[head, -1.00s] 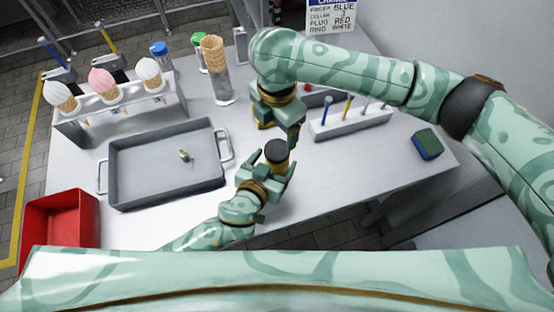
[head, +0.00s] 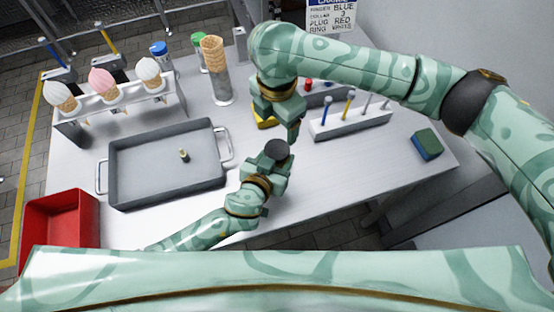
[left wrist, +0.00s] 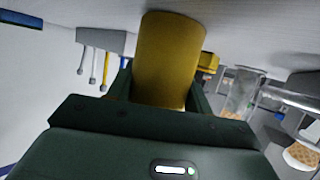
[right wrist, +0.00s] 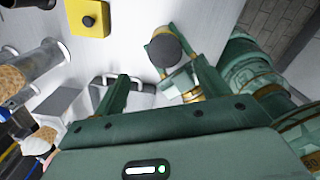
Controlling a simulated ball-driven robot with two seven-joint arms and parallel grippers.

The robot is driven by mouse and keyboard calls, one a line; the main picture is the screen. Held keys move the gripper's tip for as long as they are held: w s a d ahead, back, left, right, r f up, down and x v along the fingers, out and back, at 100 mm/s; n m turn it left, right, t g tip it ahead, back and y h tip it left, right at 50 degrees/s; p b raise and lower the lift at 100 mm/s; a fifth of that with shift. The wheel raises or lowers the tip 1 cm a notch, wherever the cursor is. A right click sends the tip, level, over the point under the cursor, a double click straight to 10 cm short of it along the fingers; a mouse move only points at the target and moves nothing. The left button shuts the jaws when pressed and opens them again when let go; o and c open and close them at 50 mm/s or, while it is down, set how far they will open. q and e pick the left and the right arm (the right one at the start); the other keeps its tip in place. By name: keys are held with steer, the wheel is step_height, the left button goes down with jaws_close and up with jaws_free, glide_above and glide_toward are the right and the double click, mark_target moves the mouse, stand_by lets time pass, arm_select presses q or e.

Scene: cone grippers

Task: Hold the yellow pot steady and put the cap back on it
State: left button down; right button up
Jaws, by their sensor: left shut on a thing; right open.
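The yellow pot (left wrist: 168,58) fills the middle of the left wrist view, between the fingers of my left gripper (left wrist: 160,100), which is shut on it. In the head view my left gripper (head: 268,165) hides most of the pot, and its dark round top (head: 277,150) shows. The right wrist view shows this dark top (right wrist: 164,50) too. I cannot tell whether it is a cap or an open mouth, and no separate cap is identifiable. My right gripper (head: 292,135) is close above and behind the pot; its fingers (right wrist: 160,85) are open and empty.
A yellow block with a black knob (right wrist: 88,18) is on the table behind my right gripper. The grey tray (head: 115,165) holds a small piece (head: 184,155). A red bin (head: 60,230), an ice-cream rack (head: 120,112), a peg rack (head: 350,125) and a green-blue block (head: 427,144) stand around.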

steer(key=w+a+r+n+t+y, duration=0.1)
steer(key=w+a+r+t+y, duration=0.1)
steer(key=w+r+t, duration=0.4)
steer(key=w+a+r+t+y, duration=0.1)
steer(key=w+a+r+t, duration=0.2)
steer(key=w, duration=0.5)
steer(key=s+a+r+n+g+y, duration=0.1)
steer(key=s+a+r+n+y, duration=0.2)
steer(key=a+r+n+y, duration=0.4)
steer(key=s+a+r+n+y, duration=0.3)
steer(key=a+n+y, duration=0.25)
steer(key=n, duration=0.45)
steer(key=s+f+n+g+h, duration=0.3)
steer(key=s+f+n+g, duration=0.65)
steer(key=n, duration=0.55)
steer(key=d+f+n+h, duration=0.2)
steer(key=d+f+h, duration=0.1)
steer(key=d+h, duration=0.1)
steer(key=d+f+n+t+h, duration=0.1)
steer(key=d+f+n+h, duration=0.1)
steer(key=d+f+h, duration=0.2)
steer(key=w+d+f+n+h, duration=0.1)
steer(key=d+f+n+h, duration=0.2)
steer(key=d, duration=0.6)
steer(key=shift+f+t+h, duration=0.15)
steer(key=shift+t+h, duration=0.1)
steer(key=shift+h, duration=0.4)
steer(key=shift+s+d, duration=0.1)
steer(key=shift+d, duration=0.1)
